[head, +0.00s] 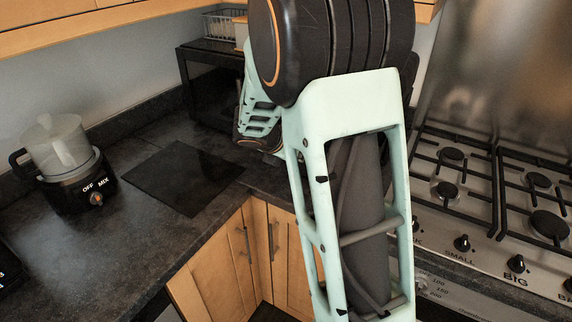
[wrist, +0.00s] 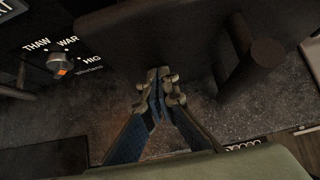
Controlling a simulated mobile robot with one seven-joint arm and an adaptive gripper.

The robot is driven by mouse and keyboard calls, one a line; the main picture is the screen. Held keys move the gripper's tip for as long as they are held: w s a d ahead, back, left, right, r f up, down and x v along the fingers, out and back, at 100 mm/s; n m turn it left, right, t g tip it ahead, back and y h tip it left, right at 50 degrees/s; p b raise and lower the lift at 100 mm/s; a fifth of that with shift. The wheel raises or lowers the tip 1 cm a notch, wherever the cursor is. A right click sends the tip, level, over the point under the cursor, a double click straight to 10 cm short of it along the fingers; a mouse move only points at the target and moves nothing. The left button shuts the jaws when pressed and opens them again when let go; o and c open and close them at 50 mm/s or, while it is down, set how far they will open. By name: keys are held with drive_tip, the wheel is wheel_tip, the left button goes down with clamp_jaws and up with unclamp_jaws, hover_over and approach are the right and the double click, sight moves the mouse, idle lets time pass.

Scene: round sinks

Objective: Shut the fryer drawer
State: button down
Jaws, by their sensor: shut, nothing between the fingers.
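No fryer drawer can be made out for certain in either view. My gripper (wrist: 159,84) shows in the wrist view, its two fingers together and empty, pointing at a dark, flat-fronted panel (wrist: 150,35). Whether the fingertips touch the panel cannot be told. A thick dark handle-like bar (wrist: 252,68) stands out at the right of the panel. A dial (wrist: 61,64) marked THAW and WAR sits to the left. In the head view my arm hides the gripper; the arm reaches toward a black box-shaped appliance (head: 205,75) in the back corner.
A mixer (head: 62,160) stands on the dark counter at the left. A black board (head: 182,178) lies flat beside it on the clear counter. A gas hob (head: 490,190) is at the right. A black appliance edge (head: 8,268) shows at the far left. Wooden cabinets hang above.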

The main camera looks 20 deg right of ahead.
drive_tip(key=w+d+p, duration=0.2)
drive_tip(key=w+d, duration=0.1)
drive_tip(key=d, duration=0.1)
drive_tip(key=w+d+p, duration=0.2)
drive_tip(key=w+d, duration=0.1)
drive_tip(key=d, duration=0.1)
drive_tip(key=w+d+p, duration=0.2)
drive_tip(key=w+d, duration=0.1)
drive_tip(key=shift+d+r, duration=0.1)
drive_tip(key=shift+d, duration=0.3)
drive_tip(key=shift+w+d, duration=0.25)
drive_tip(key=shift+a, duration=0.1)
